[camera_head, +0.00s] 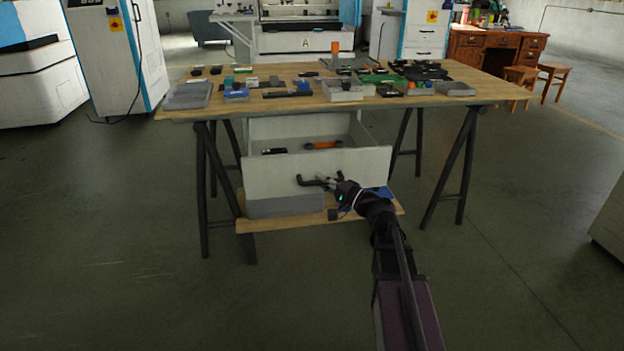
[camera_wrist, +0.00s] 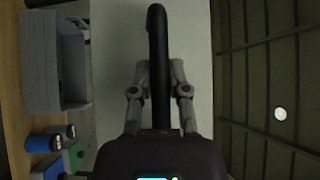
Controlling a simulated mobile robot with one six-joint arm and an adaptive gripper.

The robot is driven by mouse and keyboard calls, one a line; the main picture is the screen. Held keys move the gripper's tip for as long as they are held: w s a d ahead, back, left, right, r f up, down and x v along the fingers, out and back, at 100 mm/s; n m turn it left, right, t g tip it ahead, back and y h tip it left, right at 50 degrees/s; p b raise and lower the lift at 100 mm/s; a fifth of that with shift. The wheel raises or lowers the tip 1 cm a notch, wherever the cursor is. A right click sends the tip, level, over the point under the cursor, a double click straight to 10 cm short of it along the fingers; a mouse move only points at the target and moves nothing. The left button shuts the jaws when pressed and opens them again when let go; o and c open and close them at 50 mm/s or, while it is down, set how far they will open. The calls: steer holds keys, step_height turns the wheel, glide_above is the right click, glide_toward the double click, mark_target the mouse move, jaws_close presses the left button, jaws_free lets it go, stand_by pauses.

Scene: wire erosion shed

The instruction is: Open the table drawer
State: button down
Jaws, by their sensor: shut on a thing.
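The table drawer (camera_head: 318,174) is a white-fronted box under the wooden table (camera_head: 300,103). It stands pulled out toward me, and its inside shows with an orange object (camera_head: 323,145) and a dark object (camera_head: 274,151) in it. A dark handle (camera_head: 309,182) sits on the drawer front; it runs upright through the middle of the wrist view (camera_wrist: 158,65). My gripper (camera_head: 334,182) is at the front of the drawer, shut on the handle. In the wrist view its two fingers (camera_wrist: 158,85) lie on both sides of the dark bar.
Small parts and grey trays (camera_head: 342,90) cover the tabletop. Dark trestle legs (camera_head: 204,190) stand left and right of the drawer. A low wooden shelf (camera_head: 290,222) lies beneath it. The floor in front is clear.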

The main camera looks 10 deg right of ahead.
steer(key=shift+s+d, duration=0.15)
steer(key=shift+s, duration=0.05)
steer(key=c, duration=0.6)
jaws_free()
steer(key=shift+a, duration=0.25)
steer(key=shift+s, duration=0.15)
